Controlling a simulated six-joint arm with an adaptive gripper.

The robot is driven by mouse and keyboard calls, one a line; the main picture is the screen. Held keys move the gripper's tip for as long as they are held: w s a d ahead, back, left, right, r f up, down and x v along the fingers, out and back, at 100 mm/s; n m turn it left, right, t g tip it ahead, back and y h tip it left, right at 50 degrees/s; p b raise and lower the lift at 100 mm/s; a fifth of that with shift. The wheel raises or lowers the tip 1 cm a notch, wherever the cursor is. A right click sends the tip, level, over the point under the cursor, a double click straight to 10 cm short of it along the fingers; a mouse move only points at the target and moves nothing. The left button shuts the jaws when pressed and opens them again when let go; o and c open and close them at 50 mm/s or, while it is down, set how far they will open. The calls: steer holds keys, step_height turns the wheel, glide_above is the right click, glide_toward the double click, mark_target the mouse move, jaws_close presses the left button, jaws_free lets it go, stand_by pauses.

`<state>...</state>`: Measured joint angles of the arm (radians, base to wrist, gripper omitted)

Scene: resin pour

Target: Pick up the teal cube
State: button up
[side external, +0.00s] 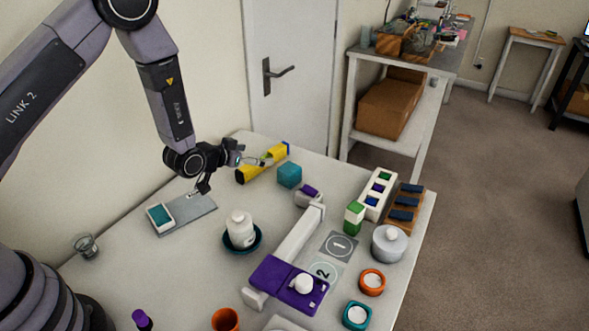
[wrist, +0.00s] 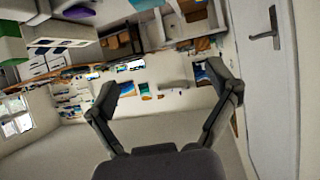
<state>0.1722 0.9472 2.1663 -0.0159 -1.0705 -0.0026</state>
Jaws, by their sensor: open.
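The teal cube (side external: 289,176) sits on the white table near its back edge, just right of the yellow object. My gripper (side external: 262,160) is open and empty, pointing sideways. In the side view it overlaps the yellow object, up and left of the cube, with a gap to the cube. In the wrist view the two dark fingers (wrist: 172,100) are spread apart with nothing between them. I cannot make out the teal cube for sure in the wrist view.
A yellow object (side external: 251,171) lies left of the cube. A purple-topped piece (side external: 309,193) stands close on its right. A grey plate (side external: 192,212) lies left. The door (side external: 288,95) is behind.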

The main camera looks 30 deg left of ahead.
steer(key=shift+t, duration=0.4)
steer(key=f, duration=0.4)
steer(key=s+d+f, duration=0.1)
steer(key=shift+f, duration=0.4)
steer(key=shift+w+f, duration=0.2)
steer(key=shift+w, duration=0.05)
glide_toward(291, 166)
steer(key=x, duration=0.4)
steer(key=shift+d+f, duration=0.2)
steer(key=shift+f, duration=0.25)
steer(key=shift+a+r+x, duration=0.1)
steer(key=shift+x, duration=1.2)
steer(key=shift+a+r+x, duration=0.1)
steer(key=shift+x, duration=1.25)
steer(key=shift+w, duration=0.1)
steer(key=c, duration=1.2)
steer(key=shift+c, duration=0.6)
steer(key=shift+r, duration=0.15)
